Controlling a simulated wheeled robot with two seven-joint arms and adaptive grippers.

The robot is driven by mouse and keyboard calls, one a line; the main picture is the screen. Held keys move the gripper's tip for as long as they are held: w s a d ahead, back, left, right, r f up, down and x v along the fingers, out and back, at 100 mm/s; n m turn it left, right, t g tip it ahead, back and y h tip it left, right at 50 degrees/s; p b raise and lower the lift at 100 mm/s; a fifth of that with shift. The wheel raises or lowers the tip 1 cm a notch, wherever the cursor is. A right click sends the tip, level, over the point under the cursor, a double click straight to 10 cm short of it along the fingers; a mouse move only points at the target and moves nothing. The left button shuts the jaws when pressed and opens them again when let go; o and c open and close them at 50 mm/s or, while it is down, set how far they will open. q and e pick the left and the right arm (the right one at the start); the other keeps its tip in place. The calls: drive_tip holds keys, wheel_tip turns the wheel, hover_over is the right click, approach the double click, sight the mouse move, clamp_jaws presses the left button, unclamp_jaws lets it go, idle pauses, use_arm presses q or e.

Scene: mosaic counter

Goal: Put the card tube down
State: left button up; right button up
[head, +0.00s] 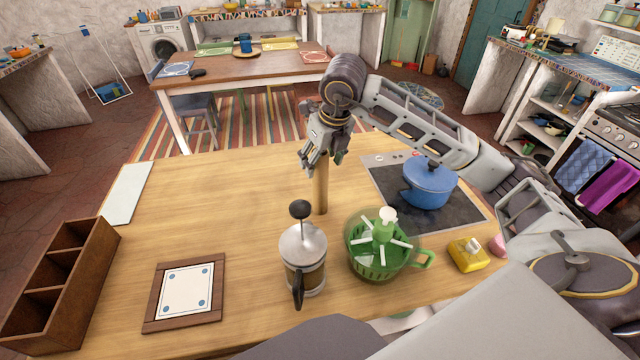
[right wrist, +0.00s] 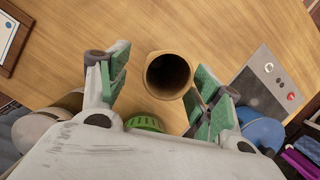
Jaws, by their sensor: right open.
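The card tube (head: 321,190) is a brown hollow cylinder standing upright on the wooden counter, behind the french press and left of the hob. My right gripper (head: 322,160) is above and around its upper end in the head view. In the right wrist view the tube's open round mouth (right wrist: 168,76) shows between the two green-padded fingers of my right gripper (right wrist: 162,85). The fingers are spread, with a gap on the left side; the right finger is close to the tube, and I cannot tell if it touches. My left gripper is not in view.
A french press (head: 303,262) and a green salad spinner (head: 380,250) stand in front of the tube. A blue pot (head: 430,184) sits on the hob (head: 470,212) to the right. A framed tile (head: 187,292) and wooden box (head: 62,275) are at left. The counter's left middle is clear.

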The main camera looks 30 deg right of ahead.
drive_tip(key=shift+w+p+x, duration=0.2)
drive_tip(key=shift+p+x, duration=0.05)
drive_tip(key=shift+x, duration=0.65)
drive_tip(key=shift+w+p+x, duration=0.2)
drive_tip(key=shift+x, duration=0.7)
drive_tip(key=shift+w+d+f, duration=0.1)
drive_tip(key=shift+w+f, duration=0.1)
drive_tip(key=shift+f, duration=0.45)
drive_tip(key=c, duration=0.9)
drive_tip(key=shift+r, duration=0.1)
drive_tip(key=shift+r+b, duration=0.35)
drive_tip(key=shift+r, duration=4.55)
